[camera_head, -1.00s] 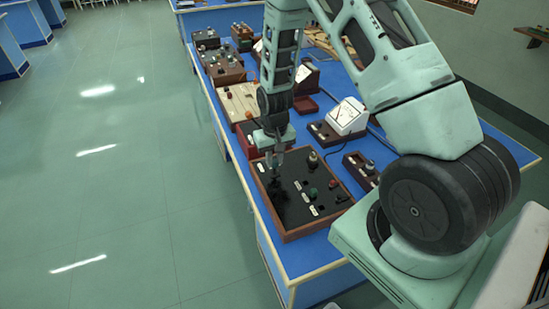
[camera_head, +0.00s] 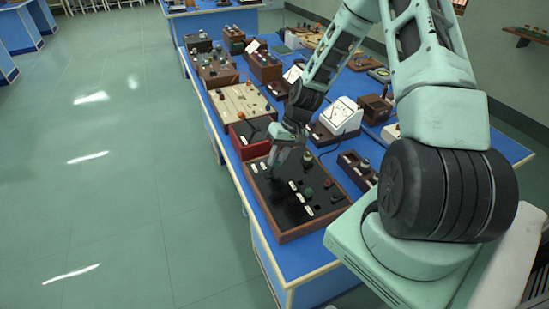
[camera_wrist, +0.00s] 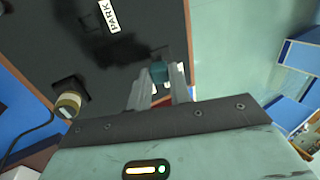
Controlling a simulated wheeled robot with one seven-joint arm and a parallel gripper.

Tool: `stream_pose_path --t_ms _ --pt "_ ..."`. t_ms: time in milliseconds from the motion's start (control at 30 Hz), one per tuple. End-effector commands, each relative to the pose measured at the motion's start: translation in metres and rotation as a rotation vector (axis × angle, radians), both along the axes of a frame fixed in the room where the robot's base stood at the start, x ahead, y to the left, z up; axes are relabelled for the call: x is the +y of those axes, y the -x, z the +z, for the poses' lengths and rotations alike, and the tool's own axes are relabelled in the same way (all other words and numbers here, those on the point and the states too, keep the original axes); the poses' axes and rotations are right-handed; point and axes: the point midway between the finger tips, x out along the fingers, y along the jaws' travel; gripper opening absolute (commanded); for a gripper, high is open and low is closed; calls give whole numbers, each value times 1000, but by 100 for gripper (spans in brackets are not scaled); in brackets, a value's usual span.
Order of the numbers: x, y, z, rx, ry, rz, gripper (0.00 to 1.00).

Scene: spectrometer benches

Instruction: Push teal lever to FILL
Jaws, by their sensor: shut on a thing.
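The black panel in a brown wooden frame (camera_head: 283,228) lies at the near end of the blue bench. My gripper (camera_head: 277,158) is tilted down over the panel's far left part. In the wrist view, my gripper (camera_wrist: 159,82) is shut on the teal lever (camera_wrist: 158,72), whose teal tip shows between the two fingers. A white label reading PARK (camera_wrist: 110,15) lies on the panel, away from the fingers. A FILL label cannot be read; small white patches beside the fingers are partly hidden. The lever is not clear in the head view.
A green knob (camera_head: 307,192) and several white labels are on the same panel. A pale-dialled meter (camera_head: 341,115) stands behind it to the right. A red box (camera_head: 240,148) and a cream board (camera_head: 240,101) lie farther along the bench. The floor at left is clear.

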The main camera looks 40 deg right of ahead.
Motion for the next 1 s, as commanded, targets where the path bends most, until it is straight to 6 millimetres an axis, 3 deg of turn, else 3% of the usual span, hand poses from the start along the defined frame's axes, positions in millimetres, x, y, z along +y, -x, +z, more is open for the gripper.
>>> stream_pose_path --t_ms 800,833,900,1000 --pt "-7 2 -4 -27 -94 -1 0" --pt "-7 2 -4 -27 -94 -1 23" --pt "-7 2 -4 -27 -94 -1 42" --pt "-7 2 -4 -27 -94 0 42"
